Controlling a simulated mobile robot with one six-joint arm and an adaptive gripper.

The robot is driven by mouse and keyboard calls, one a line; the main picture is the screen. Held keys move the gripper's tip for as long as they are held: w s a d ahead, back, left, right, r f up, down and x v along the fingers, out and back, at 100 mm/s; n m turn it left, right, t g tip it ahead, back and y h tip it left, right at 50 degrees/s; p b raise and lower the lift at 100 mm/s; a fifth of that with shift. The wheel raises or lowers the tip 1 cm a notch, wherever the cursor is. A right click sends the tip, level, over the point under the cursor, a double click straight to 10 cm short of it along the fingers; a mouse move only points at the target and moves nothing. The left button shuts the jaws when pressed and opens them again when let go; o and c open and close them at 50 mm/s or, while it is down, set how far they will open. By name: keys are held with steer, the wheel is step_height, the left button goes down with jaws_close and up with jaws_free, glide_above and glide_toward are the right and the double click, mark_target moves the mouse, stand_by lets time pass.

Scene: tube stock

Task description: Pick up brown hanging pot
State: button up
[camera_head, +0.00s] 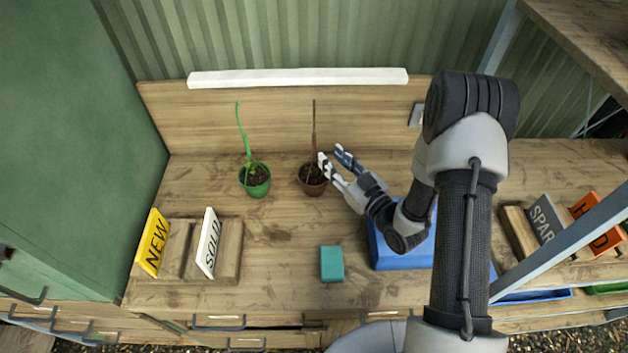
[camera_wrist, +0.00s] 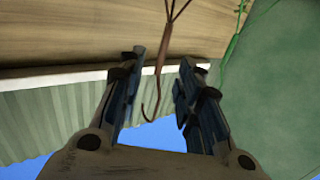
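The brown hanging pot (camera_head: 312,188) stands upright on the wooden bench, with dark soil in it. Its thin brown hanger (camera_head: 314,125) rises from it. My gripper (camera_head: 335,156) reaches in from the right, close to the hanger and above the pot's right side. In the wrist view the brown hanger (camera_wrist: 163,55), with a hooked end, shows between the two fingers of my gripper (camera_wrist: 163,64). There is a gap on each side. The fingers are apart and hold nothing. I cannot tell how deep the hanger lies between them. The pot itself is outside the wrist view.
A green hanging pot (camera_head: 256,187) stands left of the brown one; its green hanger shows in the wrist view (camera_wrist: 232,48). A teal block (camera_head: 332,264) and blue crate (camera_head: 388,256) are nearer. NEW (camera_head: 154,243) and SOLD (camera_head: 208,243) signs stand left.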

mark_target(315, 143)
steer(key=shift+x, duration=4.3)
steer(key=shift+s+a+r, duration=0.1)
steer(key=shift+s+r, duration=0.05)
steer(key=shift+r, duration=0.05)
steer(key=shift+c, duration=0.2)
jaws_close()
